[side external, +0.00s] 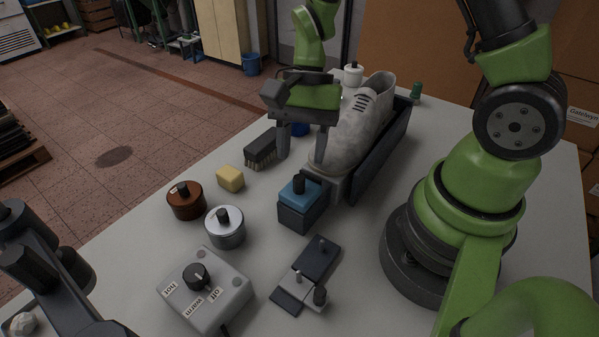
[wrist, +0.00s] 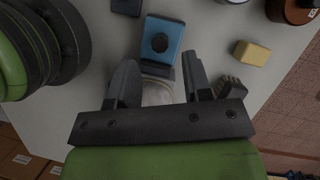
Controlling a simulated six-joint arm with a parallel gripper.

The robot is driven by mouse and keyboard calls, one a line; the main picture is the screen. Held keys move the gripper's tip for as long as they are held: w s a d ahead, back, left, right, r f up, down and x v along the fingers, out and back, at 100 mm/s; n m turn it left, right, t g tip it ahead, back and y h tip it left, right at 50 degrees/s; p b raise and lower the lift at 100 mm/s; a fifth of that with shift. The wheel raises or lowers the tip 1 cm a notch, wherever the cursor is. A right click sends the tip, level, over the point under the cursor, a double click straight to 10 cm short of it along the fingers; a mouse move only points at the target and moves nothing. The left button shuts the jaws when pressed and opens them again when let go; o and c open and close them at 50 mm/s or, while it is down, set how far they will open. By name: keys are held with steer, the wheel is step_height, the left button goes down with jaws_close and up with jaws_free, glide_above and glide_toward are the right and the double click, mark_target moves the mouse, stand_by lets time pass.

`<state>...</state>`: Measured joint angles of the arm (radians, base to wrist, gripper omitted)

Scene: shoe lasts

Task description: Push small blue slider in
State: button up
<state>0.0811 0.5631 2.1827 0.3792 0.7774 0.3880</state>
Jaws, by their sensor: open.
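A dark blue box with a lighter blue top (side external: 312,188) and a black upright knob stands mid-table. The blue top also shows in the wrist view (wrist: 163,28), just beyond my fingertips. A small dark slide plate (side external: 318,258) with a grey middle part and several small knobs lies nearer the camera. I cannot tell which of these is the small blue slider. My gripper (side external: 302,156) is open and empty, fingers down, above and behind the blue box. In the wrist view my gripper (wrist: 158,60) has its fingers spread, with a pale shoe part between them.
A white shoe (side external: 362,122) stands beside a dark panel behind the box. A yellow block (side external: 230,178), brush (side external: 262,149), brown tin (side external: 186,201), silver tin (side external: 225,228) and grey dial box (side external: 206,290) stand to the left. Table space around the slide plate is clear.

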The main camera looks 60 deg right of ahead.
mark_target(300, 176)
steer(key=shift+x, duration=2.4)
steer(key=shift+r, duration=0.1)
